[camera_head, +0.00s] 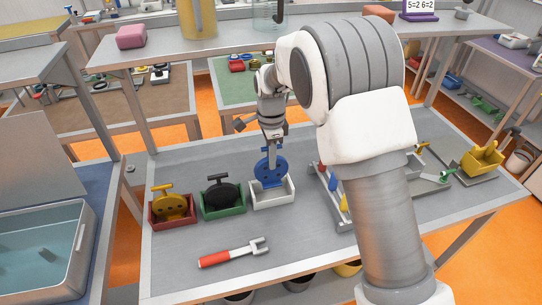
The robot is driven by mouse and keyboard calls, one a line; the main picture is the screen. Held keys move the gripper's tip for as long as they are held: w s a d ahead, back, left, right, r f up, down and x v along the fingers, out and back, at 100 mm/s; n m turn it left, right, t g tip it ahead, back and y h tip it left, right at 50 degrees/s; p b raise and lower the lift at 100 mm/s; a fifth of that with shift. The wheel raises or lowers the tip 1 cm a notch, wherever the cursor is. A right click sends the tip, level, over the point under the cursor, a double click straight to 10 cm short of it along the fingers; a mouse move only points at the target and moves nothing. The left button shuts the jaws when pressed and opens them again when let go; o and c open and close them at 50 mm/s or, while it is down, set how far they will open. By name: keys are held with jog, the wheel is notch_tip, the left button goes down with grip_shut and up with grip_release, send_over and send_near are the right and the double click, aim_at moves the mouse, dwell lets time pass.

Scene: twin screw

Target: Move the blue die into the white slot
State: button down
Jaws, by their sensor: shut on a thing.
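The blue die (270,173) is a round blue disc standing upright at the white slot (272,201), a small open white box on the grey bench. The die's lower part is hidden behind the slot's front wall. My gripper (271,150) points down from above and is shut on the top of the blue die. The fingertips are small in the picture. I cannot tell whether the die rests on the slot's floor.
A green box (223,209) with a black die and a red box (174,219) with a yellow die stand left of the slot. A red-handled wrench (232,252) lies in front. A grey rack (330,196) holds tools to the right. A water basin (40,250) stands far left.

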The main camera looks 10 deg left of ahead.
aim_at(271, 181)
jog(key=shift+f+b, duration=1.6)
jog(key=shift+f, duration=1.15)
jog(key=shift+f+b, duration=0.4)
jog(key=shift+f, duration=0.2)
jog(key=c, duration=0.7)
grip_release()
notch_tip(271, 181, up, 18)
jog(key=shift+f, duration=0.25)
jog(key=shift+d, duration=0.1)
